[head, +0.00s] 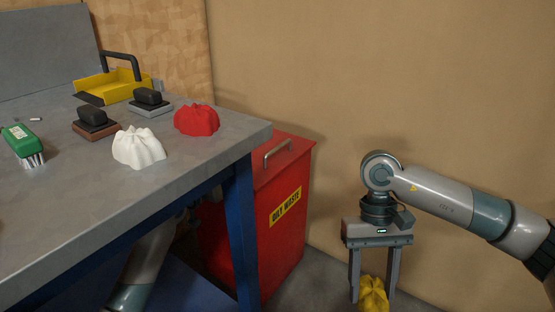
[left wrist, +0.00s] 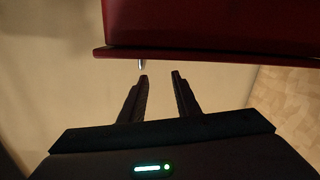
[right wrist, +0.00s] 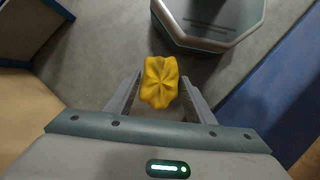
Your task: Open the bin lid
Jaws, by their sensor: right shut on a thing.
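The red bin (head: 270,230) with an "OILY WASTE" label stands right of the workbench. Its lid (head: 298,146) looks shut, with a metal handle (head: 277,153) on top. In the left wrist view a red surface with a projecting edge (left wrist: 210,52) lies just beyond my left gripper (left wrist: 160,76), whose fingers are apart with nothing between them. A small metal piece shows below that edge. In the head view the bench hides my left gripper. My right gripper (head: 373,278) is shut on a yellow cloth (right wrist: 160,82), right of the bin and apart from it.
The workbench (head: 190,187) covers the bin's left side. On it are a white cloth (head: 138,148), a red cloth (head: 197,120), a green brush (head: 22,143), two dark-handled blocks and a yellow dustpan (head: 120,84). A tan wall stands close behind the bin.

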